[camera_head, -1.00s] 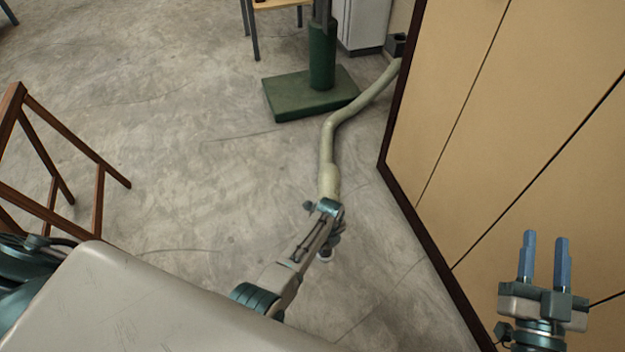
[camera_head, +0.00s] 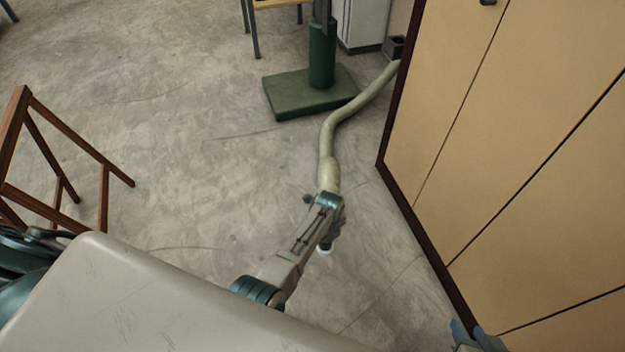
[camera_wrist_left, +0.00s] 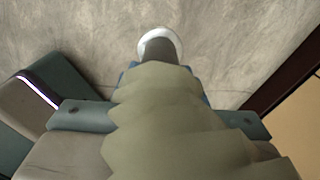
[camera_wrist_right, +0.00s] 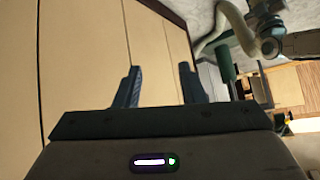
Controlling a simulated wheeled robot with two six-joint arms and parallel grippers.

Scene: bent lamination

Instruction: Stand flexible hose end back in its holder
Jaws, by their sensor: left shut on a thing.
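The pale green flexible hose (camera_head: 328,150) lies along the floor from the back right to my left gripper (camera_head: 330,205). My left gripper is shut on it near its free end. The end has a dark nozzle with a white ring (camera_head: 324,251), which sticks out past the gripper toward me; it also shows in the left wrist view (camera_wrist_left: 160,42), beyond the ribbed hose. A green post (camera_head: 322,55) on a square base stands beyond the hose; I cannot tell whether it is the holder. My right gripper (camera_head: 470,335) is mostly cut off at the bottom edge. The right wrist view shows it open and empty (camera_wrist_right: 157,80).
A tan panelled cabinet (camera_head: 510,140) with a dark base edge fills the right side. A brown wooden frame (camera_head: 65,145) stands at the left. A small dark box (camera_head: 394,46) is by the hose's far end. The concrete floor (camera_head: 200,150) at left middle is clear.

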